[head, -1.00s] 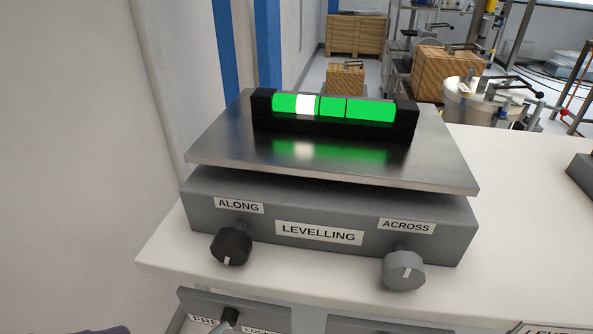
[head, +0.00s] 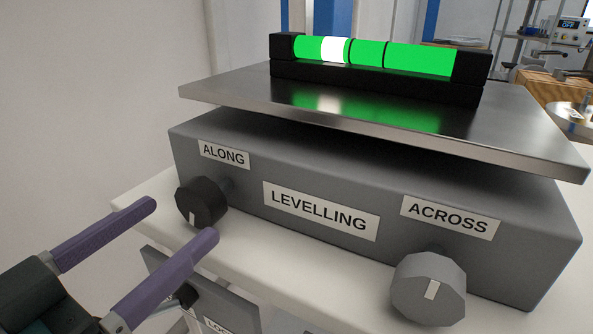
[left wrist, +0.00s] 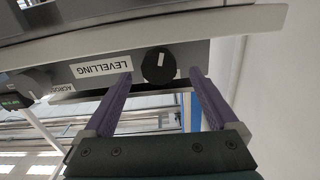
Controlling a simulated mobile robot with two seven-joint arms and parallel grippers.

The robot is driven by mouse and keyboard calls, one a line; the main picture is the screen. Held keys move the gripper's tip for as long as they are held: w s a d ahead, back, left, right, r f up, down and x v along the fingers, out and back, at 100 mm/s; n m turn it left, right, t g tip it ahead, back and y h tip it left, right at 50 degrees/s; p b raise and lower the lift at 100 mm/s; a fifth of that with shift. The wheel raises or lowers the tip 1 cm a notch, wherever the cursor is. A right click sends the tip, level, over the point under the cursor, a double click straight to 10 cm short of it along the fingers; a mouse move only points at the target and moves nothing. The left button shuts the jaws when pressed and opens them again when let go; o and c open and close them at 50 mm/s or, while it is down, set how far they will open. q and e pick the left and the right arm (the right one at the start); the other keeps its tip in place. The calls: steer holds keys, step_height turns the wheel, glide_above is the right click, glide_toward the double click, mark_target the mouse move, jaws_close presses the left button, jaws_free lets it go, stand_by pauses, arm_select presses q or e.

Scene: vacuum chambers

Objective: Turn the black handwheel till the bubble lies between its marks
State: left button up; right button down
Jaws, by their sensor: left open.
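The black handwheel (head: 202,202) sits under the ALONG label on the grey levelling box, its white pointer line facing down. It also shows in the left wrist view (left wrist: 158,65). The green vial (head: 420,58) lies on the metal plate. Its white bubble (head: 333,49) is left of the two dark marks, its right end close to the left mark. My left gripper (head: 180,220) is open and empty in front of the handwheel. In the left wrist view its purple fingers (left wrist: 158,78) point toward the handwheel, one to each side. My right gripper is not in view.
A grey knob (head: 429,290) under the ACROSS label is on the right of the same box (head: 300,175). The white table (head: 290,272) reaches out below the box. A grey panel (head: 215,300) hangs below the table edge. A pale wall stands at the left.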

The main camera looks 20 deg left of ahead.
mark_target(192, 208)
arm_select(q)
steer(key=w, duration=0.4)
steer(key=shift+w+d, duration=0.2)
steer(key=shift+w, duration=0.2)
steer(key=shift+c, duration=0.3)
steer(key=c, duration=1.3)
